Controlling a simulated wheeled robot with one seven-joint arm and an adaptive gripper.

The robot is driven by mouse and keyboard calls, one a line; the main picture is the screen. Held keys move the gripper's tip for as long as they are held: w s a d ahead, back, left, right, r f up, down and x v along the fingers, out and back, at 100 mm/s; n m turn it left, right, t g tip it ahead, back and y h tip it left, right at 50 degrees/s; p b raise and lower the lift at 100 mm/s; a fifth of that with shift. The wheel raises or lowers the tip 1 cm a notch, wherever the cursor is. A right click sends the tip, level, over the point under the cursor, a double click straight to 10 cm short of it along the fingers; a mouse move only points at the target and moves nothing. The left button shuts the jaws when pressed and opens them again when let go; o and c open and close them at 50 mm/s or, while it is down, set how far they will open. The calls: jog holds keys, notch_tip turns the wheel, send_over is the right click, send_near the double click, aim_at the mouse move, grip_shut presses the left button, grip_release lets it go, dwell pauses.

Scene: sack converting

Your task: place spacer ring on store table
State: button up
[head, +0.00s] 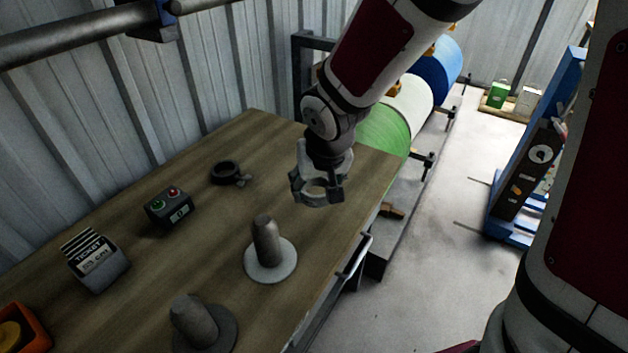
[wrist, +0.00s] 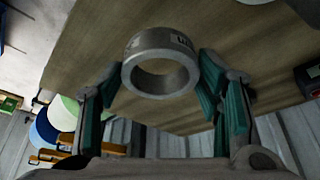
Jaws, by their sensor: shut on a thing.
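The grey spacer ring (wrist: 160,62) is between the two teal-padded fingers of my gripper (wrist: 165,85) in the wrist view, with a small dark label on its rim. In the head view my gripper (head: 318,188) is shut on the ring and points down over the far right part of the wooden store table (head: 225,215). The ring's lower edge shows between the fingertips. I cannot tell exactly how high it is above the wood.
Two grey pegs on round bases (head: 268,245) (head: 195,322) stand near the table's front edge. A black clamp collar (head: 226,173), a button box (head: 169,206), a ticket holder (head: 96,260) and an orange bin (head: 25,330) are on the left. The wood between collar and gripper is clear.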

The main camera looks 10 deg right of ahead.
jog(key=f, duration=0.1)
jog(key=b, duration=0.1)
jog(key=s+f+b, duration=0.1)
jog(key=shift+a+f, duration=0.3)
jog(key=shift+f, duration=0.05)
jog(key=shift+w+d, duration=0.1)
jog(key=shift+w, duration=0.05)
jog(key=w+d, duration=0.3)
jog(key=w, duration=0.1)
jog(key=w+d+f+p, duration=0.1)
jog(key=w+d, duration=0.1)
jog(key=w, duration=0.2)
jog(key=w+d+p, duration=0.1)
jog(key=w+d, duration=0.2)
jog(key=w, duration=0.2)
jog(key=shift+d+f, duration=0.3)
jog(key=shift+d, duration=0.05)
jog(key=shift+f+b, duration=0.4)
jog(key=shift+f, duration=1.3)
jog(key=shift+f, duration=0.15)
jog(key=o, duration=1.5)
jog(key=shift+s, duration=0.1)
jog(key=shift+o, duration=0.2)
